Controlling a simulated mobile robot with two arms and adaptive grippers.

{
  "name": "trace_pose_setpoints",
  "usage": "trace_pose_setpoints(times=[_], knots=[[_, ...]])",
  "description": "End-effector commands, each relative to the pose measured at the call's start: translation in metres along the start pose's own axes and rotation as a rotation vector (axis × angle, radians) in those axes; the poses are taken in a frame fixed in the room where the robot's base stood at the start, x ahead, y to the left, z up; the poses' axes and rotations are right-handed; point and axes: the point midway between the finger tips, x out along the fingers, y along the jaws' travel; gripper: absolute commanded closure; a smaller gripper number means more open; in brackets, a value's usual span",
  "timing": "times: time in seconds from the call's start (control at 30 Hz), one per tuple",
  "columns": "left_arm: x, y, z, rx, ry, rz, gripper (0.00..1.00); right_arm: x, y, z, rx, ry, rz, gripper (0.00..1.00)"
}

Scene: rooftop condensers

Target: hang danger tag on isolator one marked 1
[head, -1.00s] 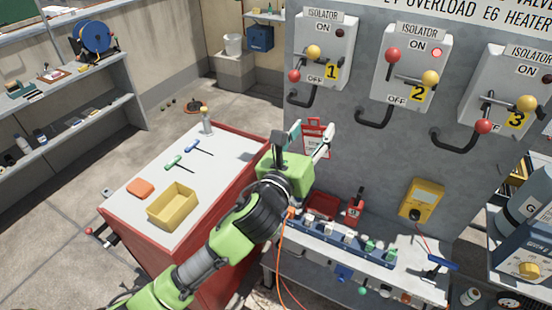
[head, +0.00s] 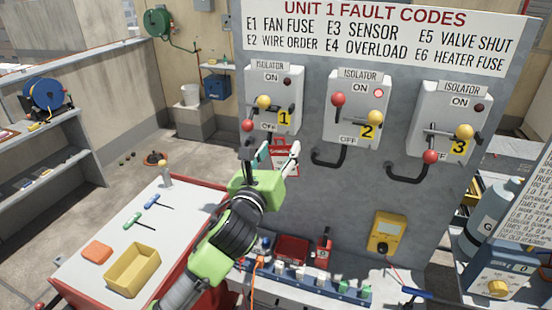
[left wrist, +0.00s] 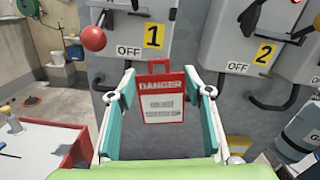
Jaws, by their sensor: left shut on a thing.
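My left gripper (head: 277,157) is shut on the red and white danger tag (head: 284,163), below isolator one. In the left wrist view the tag (left wrist: 164,98) hangs upright and faces me between the fingers (left wrist: 160,92). Isolator one (head: 286,93) is a grey box with a yellow "1" label (head: 284,117) and a dark lamp. Its lever has a yellow ball (head: 264,102) and a red ball (head: 247,125), the red one low by OFF. In the left wrist view the red ball (left wrist: 93,38) is up and left of the tag. My right gripper is out of view.
Isolator two (head: 372,84), lamp lit, and isolator three (head: 455,100) hang to the right on the grey panel. Curved black pipes jut out below the boxes. A red-sided bench with a yellow bin (head: 132,270) stands left; a yellow meter (head: 384,233) hangs low right.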

Motion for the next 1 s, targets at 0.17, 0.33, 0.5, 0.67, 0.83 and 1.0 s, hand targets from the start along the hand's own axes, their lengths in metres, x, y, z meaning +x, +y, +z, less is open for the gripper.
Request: trace_pose_setpoints(times=[0.17,0.33,0.5,0.67,0.83,1.0], knots=[[0.011,0.0,-0.003,-0.001,-0.001,-0.001,0.69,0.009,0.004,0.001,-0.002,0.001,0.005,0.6],[0.021,0.001,-0.005,-0.001,0.0,0.0,0.69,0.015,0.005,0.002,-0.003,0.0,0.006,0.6],[0.031,0.001,-0.007,-0.002,0.0,0.0,0.69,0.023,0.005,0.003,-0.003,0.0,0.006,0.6],[0.041,0.001,-0.007,-0.002,0.0,0.0,0.69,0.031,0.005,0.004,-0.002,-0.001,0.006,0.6],[0.049,0.001,-0.008,0.001,0.0,0.0,0.69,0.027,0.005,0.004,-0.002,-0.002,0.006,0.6],[0.052,0.001,-0.009,0.002,0.002,0.001,0.69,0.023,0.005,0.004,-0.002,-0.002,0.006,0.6]])
